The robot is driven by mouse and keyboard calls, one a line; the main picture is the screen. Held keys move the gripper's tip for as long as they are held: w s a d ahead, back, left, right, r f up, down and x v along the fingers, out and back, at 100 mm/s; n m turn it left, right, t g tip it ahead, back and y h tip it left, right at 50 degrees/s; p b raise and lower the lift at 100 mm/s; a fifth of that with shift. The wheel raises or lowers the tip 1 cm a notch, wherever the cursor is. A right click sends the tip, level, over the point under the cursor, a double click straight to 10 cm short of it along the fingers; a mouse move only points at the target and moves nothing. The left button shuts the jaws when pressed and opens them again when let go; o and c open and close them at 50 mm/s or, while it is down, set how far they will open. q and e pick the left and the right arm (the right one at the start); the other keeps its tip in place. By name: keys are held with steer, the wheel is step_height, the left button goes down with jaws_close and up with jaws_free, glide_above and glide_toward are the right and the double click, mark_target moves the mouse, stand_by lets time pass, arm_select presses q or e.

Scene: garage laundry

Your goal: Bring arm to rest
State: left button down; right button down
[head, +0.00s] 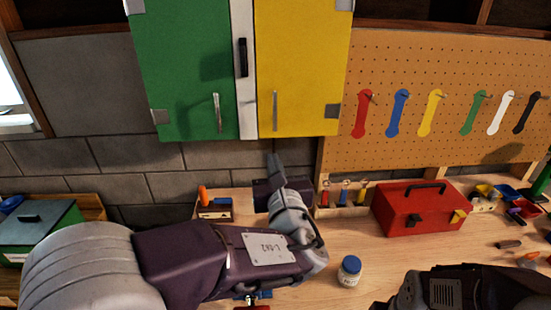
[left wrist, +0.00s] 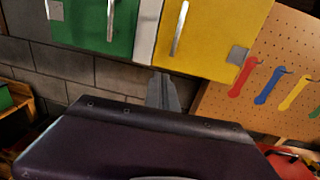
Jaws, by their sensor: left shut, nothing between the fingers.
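My left arm comes in from the left in the head view, over the wooden workbench (head: 335,240). Its gripper (head: 273,162) points up and away toward the block wall, just below the cabinet with green and yellow doors (head: 300,70). In the left wrist view the gripper (left wrist: 163,85) shows its fingers together, with nothing between them. It appears clear of the cabinet, in front of the wall. Part of my right arm (head: 455,290) shows at the lower right of the head view; its gripper is not visible.
A white jar with a blue lid (head: 349,271) stands on the bench between my arms. A red toolbox (head: 419,207) is behind it. Coloured wrenches hang on the pegboard (head: 450,75). Small loose items crowd the bench's right side.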

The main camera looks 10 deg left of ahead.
arm_select(q)
steer(key=s+a+f+n+g+y, duration=0.1)
steer(key=a+f+n+g+y, duration=0.15)
steer(key=a, duration=0.45)
steer(key=s+a+f+n+g+y, duration=0.1)
steer(key=a+f+n+g+y, duration=0.15)
steer(key=a, duration=0.45)
steer(key=s+a+f+n+g, duration=0.6)
steer(key=s+a+f+g, duration=0.15)
steer(key=f, duration=0.35)
steer(key=s+d+f+n+g+h, duration=0.4)
steer(key=s+f+n+h, duration=0.2)
steer(key=s+f+n, duration=0.35)
steer(key=d+f+n+h, duration=0.1)
steer(key=d+n+h, duration=0.1)
steer(key=d+n, duration=0.1)
steer(key=d+f+n+h, duration=0.1)
steer(key=d+f+n, duration=0.1)
steer(key=d+n, duration=0.2)
steer(key=d+f+n+t+h, duration=0.1)
steer(key=d+f+n+h, duration=0.1)
steer(key=d+n, duration=0.2)
steer(key=shift+d+f+h, duration=0.1)
steer(key=shift+d+h, duration=0.1)
steer(key=shift+h, duration=0.1)
steer(key=shift+w+n, duration=0.2)
steer(key=shift+n, duration=0.15)
steer(key=shift+a, duration=0.1)
